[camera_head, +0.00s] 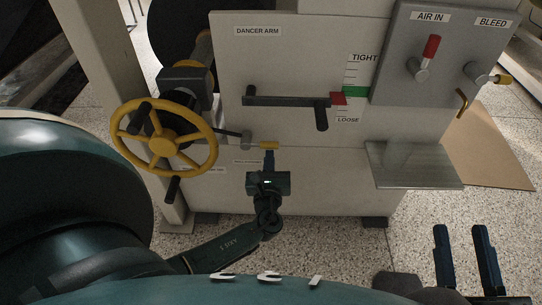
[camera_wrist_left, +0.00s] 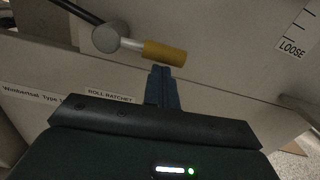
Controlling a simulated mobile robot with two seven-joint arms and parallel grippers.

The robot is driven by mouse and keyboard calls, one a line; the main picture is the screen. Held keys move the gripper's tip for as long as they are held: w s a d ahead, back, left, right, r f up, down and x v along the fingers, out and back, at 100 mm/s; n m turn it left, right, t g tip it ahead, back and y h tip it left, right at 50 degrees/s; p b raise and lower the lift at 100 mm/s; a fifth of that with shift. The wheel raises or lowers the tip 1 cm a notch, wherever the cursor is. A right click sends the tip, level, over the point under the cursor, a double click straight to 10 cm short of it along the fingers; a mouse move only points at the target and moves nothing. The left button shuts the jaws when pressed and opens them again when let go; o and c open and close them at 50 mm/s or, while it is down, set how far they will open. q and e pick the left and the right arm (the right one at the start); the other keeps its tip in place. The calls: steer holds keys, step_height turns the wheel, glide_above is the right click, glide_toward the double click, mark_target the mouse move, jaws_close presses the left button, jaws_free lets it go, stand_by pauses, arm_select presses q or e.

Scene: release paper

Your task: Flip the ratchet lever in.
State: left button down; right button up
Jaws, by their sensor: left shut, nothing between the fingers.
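The ratchet lever (camera_head: 266,145) is a small lever with a yellow grip on the machine's white front panel, right of the yellow handwheel. In the left wrist view its yellow grip (camera_wrist_left: 164,53) points right from a round grey pivot (camera_wrist_left: 106,38), above the ROLL RATCHET label (camera_wrist_left: 110,96). My left gripper (camera_head: 269,153) is shut and empty, its blue fingertips just below the yellow grip. In the wrist view the fingertips (camera_wrist_left: 161,70) reach the grip's lower edge; I cannot tell whether they touch. My right gripper (camera_head: 464,230) is open and empty at the lower right.
The yellow handwheel (camera_head: 164,138) stands left of the lever. The dancer arm (camera_head: 290,101) sticks out above it, by the TIGHT/LOOSE scale. A metal shelf (camera_head: 412,166) juts out at right, below the grey AIR IN and BLEED panel (camera_head: 437,75). Cardboard (camera_head: 487,150) lies on the floor.

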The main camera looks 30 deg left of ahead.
mark_target(267, 145)
arm_select(q)
step_height(267, 145, up, 2)
steer(key=n, duration=0.3)
steer(key=shift+w+d, duration=0.1)
steer(key=shift+w, duration=0.05)
step_height(267, 145, up, 3)
steer(key=n, duration=0.4)
steer(key=shift+f+n, duration=0.15)
steer(key=shift+n, duration=0.25)
steer(key=shift+s+a+r+g+p, duration=0.2)
steer(key=shift+a+r+g+p, duration=0.1)
steer(key=shift+p, duration=0.1)
arm_select(e)
steer(key=shift+f+m+h, duration=0.2)
steer(key=shift+m+h, duration=0.1)
arm_select(q)
steer(key=shift+r, duration=0.1)
arm_select(e)
steer(key=shift+f, duration=0.25)
